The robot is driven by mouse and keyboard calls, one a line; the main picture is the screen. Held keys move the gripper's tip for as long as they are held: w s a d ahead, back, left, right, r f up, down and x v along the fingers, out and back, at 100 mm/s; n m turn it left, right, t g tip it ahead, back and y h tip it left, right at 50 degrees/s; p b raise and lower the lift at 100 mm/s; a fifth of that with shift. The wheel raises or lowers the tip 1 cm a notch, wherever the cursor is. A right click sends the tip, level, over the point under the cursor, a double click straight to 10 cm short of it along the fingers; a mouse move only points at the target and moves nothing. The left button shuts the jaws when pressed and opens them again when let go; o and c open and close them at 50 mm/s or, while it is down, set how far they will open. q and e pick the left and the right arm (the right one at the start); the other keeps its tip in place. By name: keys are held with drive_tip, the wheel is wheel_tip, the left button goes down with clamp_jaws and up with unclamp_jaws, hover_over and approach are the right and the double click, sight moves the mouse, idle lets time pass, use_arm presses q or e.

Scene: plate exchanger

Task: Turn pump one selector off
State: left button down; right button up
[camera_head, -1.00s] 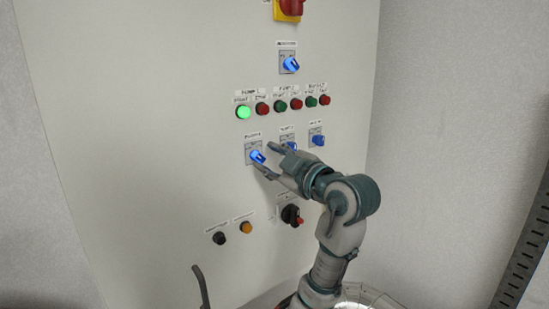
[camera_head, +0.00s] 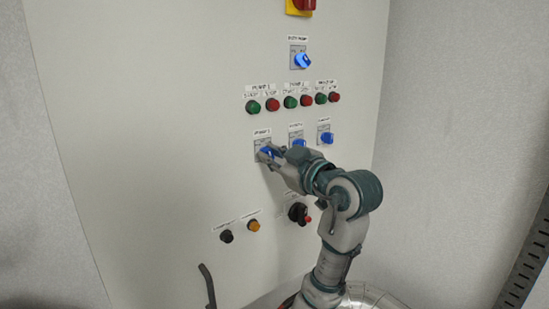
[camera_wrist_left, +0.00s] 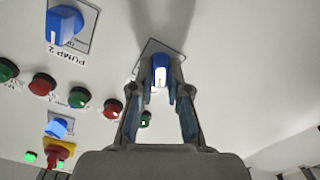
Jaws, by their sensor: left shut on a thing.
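The pump one selector is a blue knob (camera_head: 267,152) on a grey plate at the left of a row of three blue selectors on the panel. My left gripper (camera_head: 268,155) is shut on it, and its fingers hide much of the knob in the head view. In the left wrist view the knob (camera_wrist_left: 160,70) sits between the two fingers, its handle about upright in the picture, with a bright patch on it. The pump 1 start button (camera_head: 253,107) is green and unlit. My right gripper is not in view.
The pump 2 selector (camera_head: 298,143) is close right of my fingers, and another blue selector (camera_head: 325,138) is further right. Red and green buttons sit above. A black rotary switch (camera_head: 298,213) is below my wrist. The panel's left side is bare.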

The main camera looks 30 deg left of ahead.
use_arm(q)
drive_tip(key=m, duration=0.5)
drive_tip(key=shift+r, duration=0.25)
drive_tip(key=shift+m, duration=0.3)
drive_tip(key=c, duration=1.3)
unclamp_jaws()
drive_tip(key=shift+c, duration=0.2)
drive_tip(key=shift+o, duration=1)
drive_tip(key=shift+w, duration=0.1)
drive_tip(key=shift+w+f, duration=0.15)
drive_tip(key=v, duration=1.2)
drive_tip(key=shift+d, duration=0.2)
drive_tip(key=shift+a+f, duration=0.15)
drive_tip(key=shift+a, duration=0.1)
